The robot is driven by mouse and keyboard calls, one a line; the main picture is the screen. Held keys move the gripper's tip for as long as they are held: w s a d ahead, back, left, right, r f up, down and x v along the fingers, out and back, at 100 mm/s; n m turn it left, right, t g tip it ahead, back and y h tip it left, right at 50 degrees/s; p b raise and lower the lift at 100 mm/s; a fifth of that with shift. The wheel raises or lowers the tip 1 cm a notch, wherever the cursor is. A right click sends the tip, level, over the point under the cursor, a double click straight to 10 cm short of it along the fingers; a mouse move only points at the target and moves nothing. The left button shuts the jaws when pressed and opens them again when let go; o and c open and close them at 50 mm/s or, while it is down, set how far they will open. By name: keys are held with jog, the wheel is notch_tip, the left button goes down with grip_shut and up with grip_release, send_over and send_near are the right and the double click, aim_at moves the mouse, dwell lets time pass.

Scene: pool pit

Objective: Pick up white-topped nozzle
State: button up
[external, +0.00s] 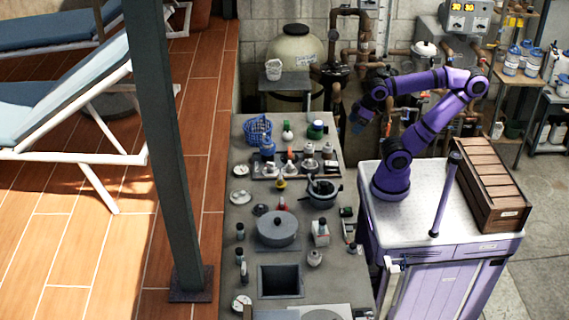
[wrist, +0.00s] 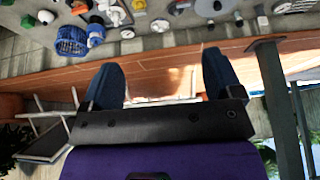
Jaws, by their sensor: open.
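Several small fittings with pale or white tops stand on the grey counter, and I cannot tell for certain which is the white-topped nozzle. One white-topped fitting (external: 287,133) stands near the counter's far end, beside a green round part. Another pale-topped fitting (external: 308,149) stands in the row on a dark tray. My gripper (external: 357,127) is raised in the air to the right of the counter's far end. Its two blue fingers are wide apart and empty in the wrist view (wrist: 161,60).
A blue basket (external: 258,130) stands at the counter's far left, and it also shows in the wrist view (wrist: 72,40). A grey lidded pot (external: 277,229) and a dark bowl (external: 322,197) stand nearer. A green post (external: 170,150) rises left of the counter. Pipes (external: 340,60) stand behind.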

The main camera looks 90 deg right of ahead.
jog(key=c, duration=0.8)
jog(key=shift+o, duration=0.2)
